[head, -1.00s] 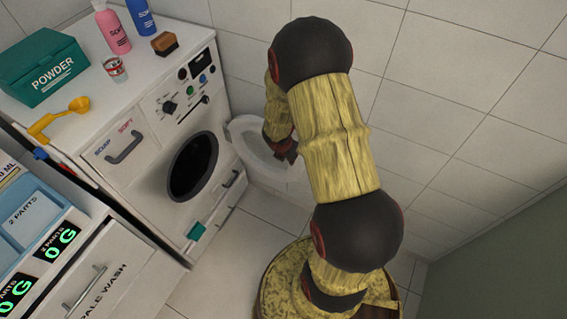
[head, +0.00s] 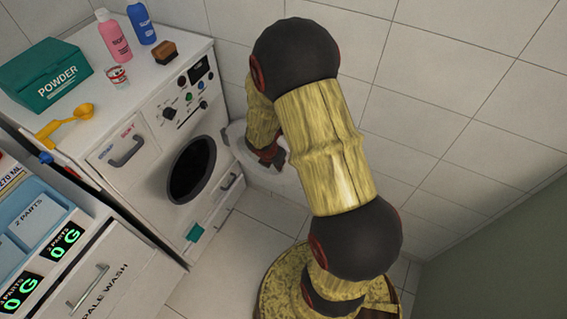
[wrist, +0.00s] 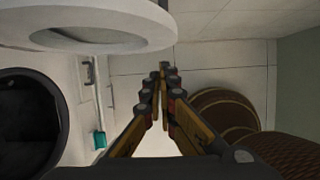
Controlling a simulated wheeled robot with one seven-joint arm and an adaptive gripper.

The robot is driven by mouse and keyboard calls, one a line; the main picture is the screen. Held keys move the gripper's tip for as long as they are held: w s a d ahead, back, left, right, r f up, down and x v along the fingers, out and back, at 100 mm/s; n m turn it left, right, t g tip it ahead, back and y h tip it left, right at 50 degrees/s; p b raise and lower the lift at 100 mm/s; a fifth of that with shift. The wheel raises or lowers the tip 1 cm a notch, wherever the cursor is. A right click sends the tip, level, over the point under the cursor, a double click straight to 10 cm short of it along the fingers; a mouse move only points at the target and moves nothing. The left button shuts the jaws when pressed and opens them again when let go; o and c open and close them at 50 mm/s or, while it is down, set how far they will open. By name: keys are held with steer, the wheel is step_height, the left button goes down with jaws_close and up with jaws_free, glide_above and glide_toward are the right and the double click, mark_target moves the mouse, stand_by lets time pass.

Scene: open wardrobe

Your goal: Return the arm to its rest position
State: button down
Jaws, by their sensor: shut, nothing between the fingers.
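My arm rises from my round base and bends over in the middle of the head view, with its forearm hanging down beside the washing machine (head: 160,140). My gripper (head: 272,160) is partly hidden behind the arm link and is in front of the round white door (head: 237,132). In the wrist view my gripper (wrist: 163,72) has its fingertips together, with nothing between them. The round door (wrist: 105,25) shows above the fingers, apart from them in the picture. The machine's dark drum opening (wrist: 30,120) is at the left.
On the machine stand a green powder box (head: 45,78), a yellow scoop (head: 65,122), a pink bottle (head: 114,36), a blue bottle (head: 141,24), a tin (head: 118,76) and a brown brush (head: 164,51). A tiled wall (head: 450,110) is close behind the arm. Floor (head: 225,240) is clear in front.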

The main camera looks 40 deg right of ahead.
steer(key=p+v, duration=0.1)
steer(key=v, duration=0.4)
steer(key=shift+p, duration=0.3)
steer(key=s+a+r+m+g, duration=0.2)
steer(key=s+a+r+m, duration=0.2)
steer(key=s+r+m, duration=0.8)
steer(key=s+a+r+m+t+y, duration=0.2)
steer(key=a+r+m+t+y, duration=0.2)
steer(key=a+r+m, duration=0.5)
steer(key=a+r+t, duration=0.2)
steer(key=a+r, duration=0.6)
steer(key=r, duration=0.4)
steer(key=shift+s+a+m, duration=0.2)
steer(key=shift+a+m, duration=0.05)
steer(key=shift+m, duration=0.05)
